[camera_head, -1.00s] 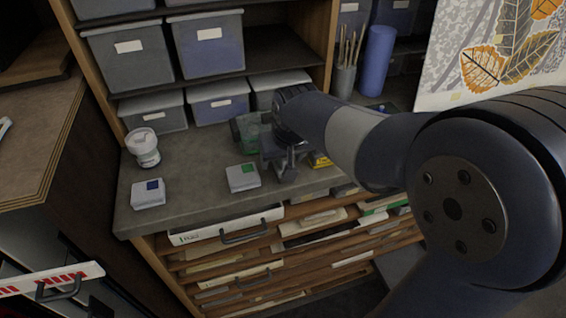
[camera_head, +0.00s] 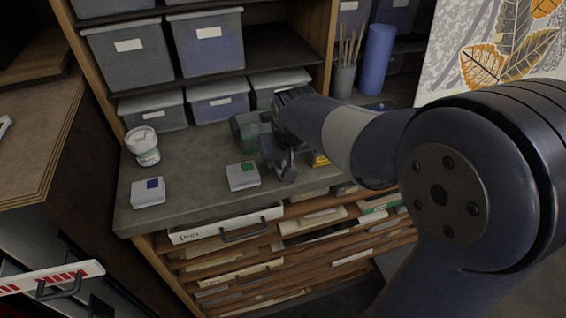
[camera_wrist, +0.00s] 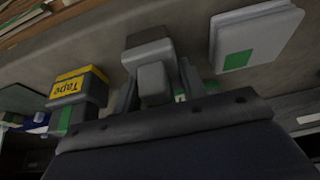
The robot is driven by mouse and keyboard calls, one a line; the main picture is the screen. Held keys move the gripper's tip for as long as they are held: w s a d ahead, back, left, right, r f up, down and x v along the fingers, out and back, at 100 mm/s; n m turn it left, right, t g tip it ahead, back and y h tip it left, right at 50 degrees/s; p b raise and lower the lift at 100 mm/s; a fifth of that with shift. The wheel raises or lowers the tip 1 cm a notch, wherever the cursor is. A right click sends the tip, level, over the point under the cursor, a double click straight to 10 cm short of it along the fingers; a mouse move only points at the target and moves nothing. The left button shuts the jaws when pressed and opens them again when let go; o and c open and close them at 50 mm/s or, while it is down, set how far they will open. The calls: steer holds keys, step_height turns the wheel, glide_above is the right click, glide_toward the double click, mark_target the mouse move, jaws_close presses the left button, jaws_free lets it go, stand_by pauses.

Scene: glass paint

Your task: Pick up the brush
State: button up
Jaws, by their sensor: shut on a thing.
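Several thin brush-like handles (camera_head: 349,47) stand in a grey cup (camera_head: 344,78) at the back, apart from my gripper.
A white box with a green square (camera_head: 243,176) is left of my gripper. A yellow tape box (camera_head: 318,159) is right of it. A white jar (camera_head: 143,146) and a blue-marked box (camera_head: 148,192) stand farther left. Lidded bins (camera_head: 217,101) line the back.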

step_height(320, 180, up, 10)
steer(key=shift+r, duration=0.1)
stand_by(0.4)
steer(key=o, duration=0.4)
steer(key=c, duration=0.3)
